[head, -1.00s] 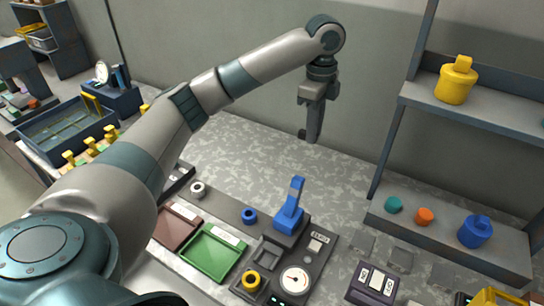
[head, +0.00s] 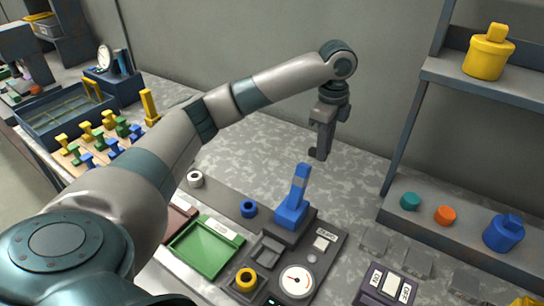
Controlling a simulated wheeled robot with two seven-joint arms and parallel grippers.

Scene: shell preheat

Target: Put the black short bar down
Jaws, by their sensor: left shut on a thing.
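My left gripper (head: 318,150) hangs pointing down above the grey mottled bench, behind the blue lever. Its jaws are shut on a small dark piece, the black short bar (head: 312,153), at the fingertips. Most of the bar is hidden by the fingers, so its length and tilt cannot be told. It appears close to the bench top, but I cannot tell whether it touches. My right gripper is not in view.
The blue lever (head: 293,200) stands on a dark panel with a dial (head: 297,281) and a yellow ring (head: 245,279). A green tray (head: 205,250) lies left. A shelf (head: 455,237) with a blue canister (head: 503,233) stands right. Bench around the gripper is clear.

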